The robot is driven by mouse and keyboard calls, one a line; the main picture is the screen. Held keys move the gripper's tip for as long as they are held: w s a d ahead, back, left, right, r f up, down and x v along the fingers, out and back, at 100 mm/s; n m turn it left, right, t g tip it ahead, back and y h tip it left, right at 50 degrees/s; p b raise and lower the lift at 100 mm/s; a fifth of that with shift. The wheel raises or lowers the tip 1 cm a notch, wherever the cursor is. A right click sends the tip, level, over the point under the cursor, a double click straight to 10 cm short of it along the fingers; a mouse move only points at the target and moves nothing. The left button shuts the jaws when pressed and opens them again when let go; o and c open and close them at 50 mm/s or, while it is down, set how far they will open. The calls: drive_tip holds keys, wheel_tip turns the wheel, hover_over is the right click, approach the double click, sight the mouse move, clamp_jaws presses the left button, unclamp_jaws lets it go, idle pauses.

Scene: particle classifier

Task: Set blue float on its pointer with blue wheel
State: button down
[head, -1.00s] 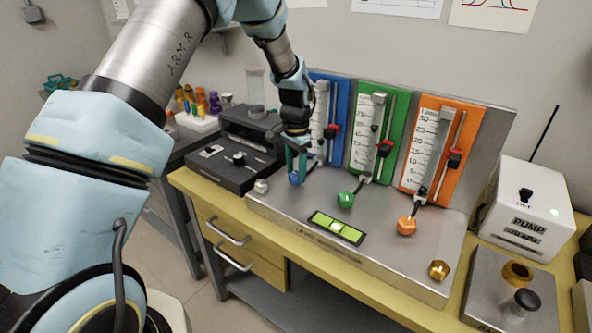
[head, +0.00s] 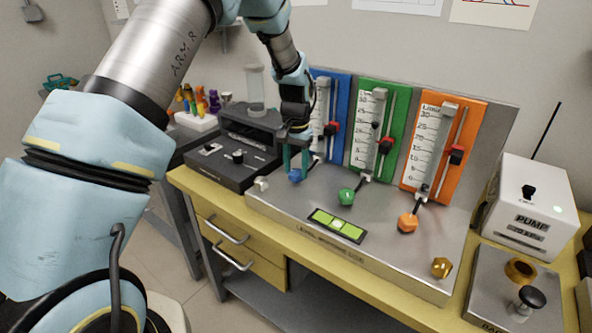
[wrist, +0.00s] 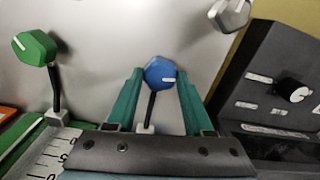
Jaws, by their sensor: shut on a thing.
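My gripper (head: 296,169) is shut on the blue wheel (wrist: 160,72), a faceted knob on a black stem. Its white mark lies nearly level in the wrist view. The wheel also shows in the head view (head: 295,176), just below the fingers. The blue panel (head: 343,92) stands behind, with a white-scaled tube (head: 323,100) and a red-and-black pointer (head: 331,128) on a rod. The tube's lower part is partly hidden by my wrist. I cannot make out the blue float's height.
The green wheel (head: 346,196) and orange wheel (head: 408,222) stand to the right, before their panels. A grey knob (head: 262,184) is close on the left, beside a black device (head: 228,160). A level (head: 338,225) lies on the metal plate. The pump (head: 527,210) is far right.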

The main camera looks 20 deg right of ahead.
sight(296, 171)
drive_tip(key=n, duration=0.5)
drive_tip(key=shift+n+b, duration=0.3)
drive_tip(key=shift+b, duration=0.05)
drive_tip(key=n, duration=0.5)
drive_tip(key=shift+n, duration=0.4)
drive_tip(key=shift+c, duration=1.4)
unclamp_jaws()
drive_tip(key=shift+r, duration=0.1)
wheel_tip(296, 171, up, 11)
drive_tip(key=b, duration=0.2)
drive_tip(key=shift+f, duration=0.2)
